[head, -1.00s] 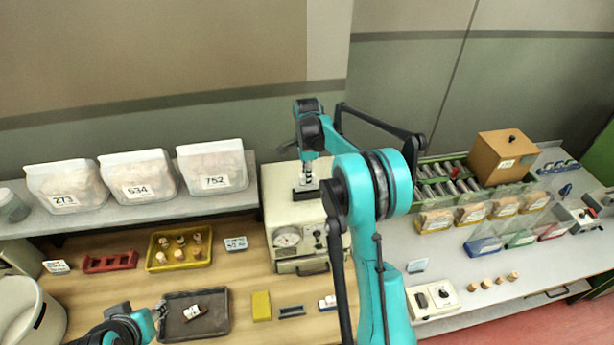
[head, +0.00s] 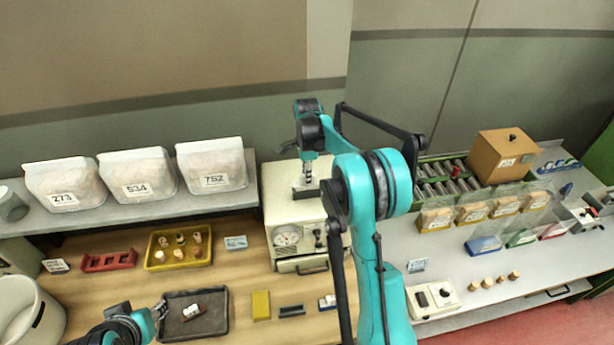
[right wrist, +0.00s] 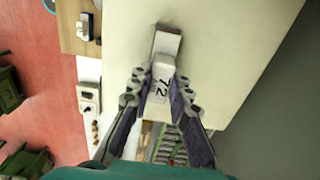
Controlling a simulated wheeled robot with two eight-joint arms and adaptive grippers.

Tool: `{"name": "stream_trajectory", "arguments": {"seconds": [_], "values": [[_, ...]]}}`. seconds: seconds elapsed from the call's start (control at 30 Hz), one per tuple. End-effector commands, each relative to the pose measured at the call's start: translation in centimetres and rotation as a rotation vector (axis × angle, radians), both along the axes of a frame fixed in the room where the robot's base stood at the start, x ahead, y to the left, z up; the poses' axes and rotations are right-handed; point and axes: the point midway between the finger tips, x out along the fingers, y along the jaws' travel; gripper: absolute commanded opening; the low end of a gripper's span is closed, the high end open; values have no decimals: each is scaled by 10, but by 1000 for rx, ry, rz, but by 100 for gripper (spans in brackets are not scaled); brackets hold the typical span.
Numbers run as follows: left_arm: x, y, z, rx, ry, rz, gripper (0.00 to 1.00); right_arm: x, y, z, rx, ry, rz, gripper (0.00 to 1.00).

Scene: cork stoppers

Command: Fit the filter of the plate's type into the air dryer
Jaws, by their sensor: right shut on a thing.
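The air dryer is likely the cream box (head: 298,235) with a round gauge on its front, in the middle of the head view. My right gripper (head: 308,172) is over its top.
A yellow tray of corks (head: 160,265), a red rack (head: 108,262) and a yellow block (head: 261,306) lie on the wooden bench. Numbered bags (head: 135,190) stand on the shelf behind. To the right are a switch box (head: 433,300), loose corks and a brown box (head: 505,155).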

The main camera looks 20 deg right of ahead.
Motion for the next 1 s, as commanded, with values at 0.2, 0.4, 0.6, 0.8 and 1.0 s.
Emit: {"name": "stream_trajectory", "arguments": {"seconds": [0.2, 0.4, 0.6, 0.8, 1.0], "values": [[0, 0, -2, 0, 0, 0, 39, 0, 0, -2, 0, 0, 0, 0], [0, 0, -5, 0, 0, 0, 39, 0, 0, -6, 0, 0, 0, 0], [0, 0, -7, 0, 0, 0, 39, 0, 0, -9, 0, 0, 0, 0], [0, 0, -9, 0, 0, 0, 39, 0, 0, -12, 0, 0, 0, 0], [0, 0, -11, 0, 0, 0, 39, 0, 0, -15, 0, 0, 0, 0]]}}
